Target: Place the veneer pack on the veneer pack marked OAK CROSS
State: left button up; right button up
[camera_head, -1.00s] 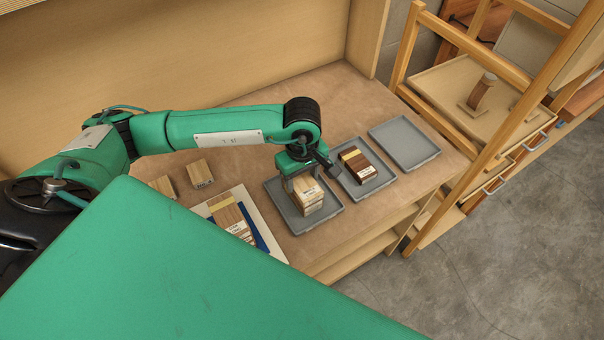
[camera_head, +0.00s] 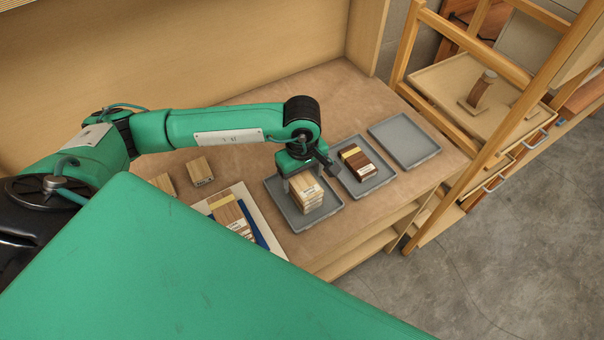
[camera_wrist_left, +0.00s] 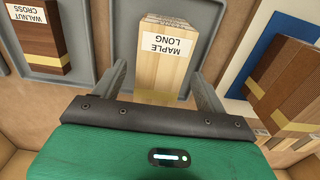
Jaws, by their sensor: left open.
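My left gripper (camera_head: 302,176) points down over a stack of pale veneer packs (camera_head: 307,201) in a grey tray. In the left wrist view its open fingers (camera_wrist_left: 163,88) stand on either side of the top pack, marked MAPLE LONG (camera_wrist_left: 166,62), apparently with small gaps. Another brown pack with a yellow band (camera_head: 228,212) lies on a white board; it also shows in the wrist view (camera_wrist_left: 285,85), its label unreadable. No label reading OAK CROSS can be made out. My right gripper is not in view.
A dark WALNUT CROSS pack (camera_wrist_left: 38,38) lies in the neighbouring grey tray (camera_head: 383,179). A third grey tray (camera_head: 404,141) is empty. Two small wooden blocks (camera_head: 200,171) (camera_head: 164,184) lie left of the stack. A blue item (camera_head: 252,222) lies on the white board (camera_head: 272,246).

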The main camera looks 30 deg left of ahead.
aim_at(302, 179)
pick_arm(q)
notch_tip(302, 179, up, 12)
jog(key=b, duration=0.3)
dwell(0.5)
